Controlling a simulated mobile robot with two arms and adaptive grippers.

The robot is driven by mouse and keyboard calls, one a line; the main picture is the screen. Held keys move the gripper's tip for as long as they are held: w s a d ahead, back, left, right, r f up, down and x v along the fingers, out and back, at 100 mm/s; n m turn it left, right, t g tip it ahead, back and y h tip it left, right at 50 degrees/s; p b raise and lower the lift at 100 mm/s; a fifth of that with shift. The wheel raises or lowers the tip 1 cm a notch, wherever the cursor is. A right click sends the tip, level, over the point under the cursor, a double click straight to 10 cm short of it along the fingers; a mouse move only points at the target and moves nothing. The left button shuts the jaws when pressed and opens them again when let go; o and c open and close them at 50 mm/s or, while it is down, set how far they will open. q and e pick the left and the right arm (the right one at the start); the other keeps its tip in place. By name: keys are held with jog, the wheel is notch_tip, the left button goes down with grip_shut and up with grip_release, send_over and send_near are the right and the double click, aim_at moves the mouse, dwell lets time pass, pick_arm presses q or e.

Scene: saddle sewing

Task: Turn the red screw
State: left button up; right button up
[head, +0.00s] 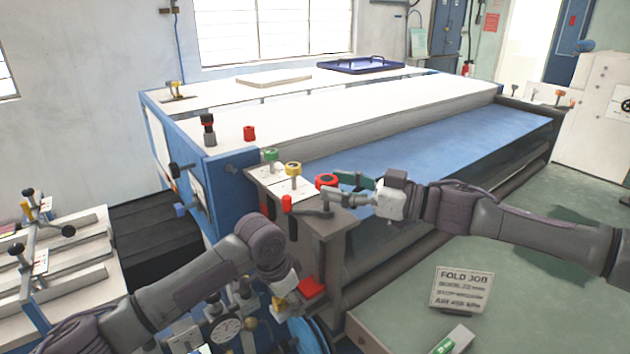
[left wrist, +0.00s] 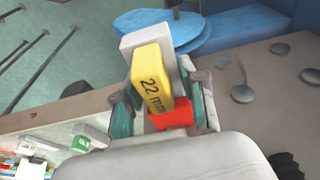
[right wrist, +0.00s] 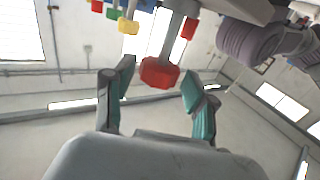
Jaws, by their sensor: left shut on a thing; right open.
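The red screw (head: 327,181) has a red knob and stands at the near corner of the blue machine, in line with a yellow and a green knob. My right gripper (head: 357,190) is beside it, open. In the right wrist view the red knob (right wrist: 160,73) lies between the spread fingers, near the tips; I cannot tell whether they touch it. My left gripper (head: 288,298) is low in front of the machine. In the left wrist view it is shut on a yellow block marked "22 mm" (left wrist: 153,88), with a red part at its base.
The yellow knob (head: 293,168), green knob (head: 270,155) and a red-handled lever (head: 287,204) stand close to the screw. A pressure gauge (head: 226,330) is near my left arm. A sign (head: 462,289) stands on the green surface at right.

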jog(key=x, duration=0.4)
jog(key=shift+w+a, duration=0.2)
jog(key=shift+a, duration=0.15)
jog(key=c, duration=0.9)
jog(key=shift+a+f, duration=0.1)
jog(key=shift+c, duration=0.5)
jog(key=shift+w, duration=0.1)
jog(key=shift+c, duration=0.3)
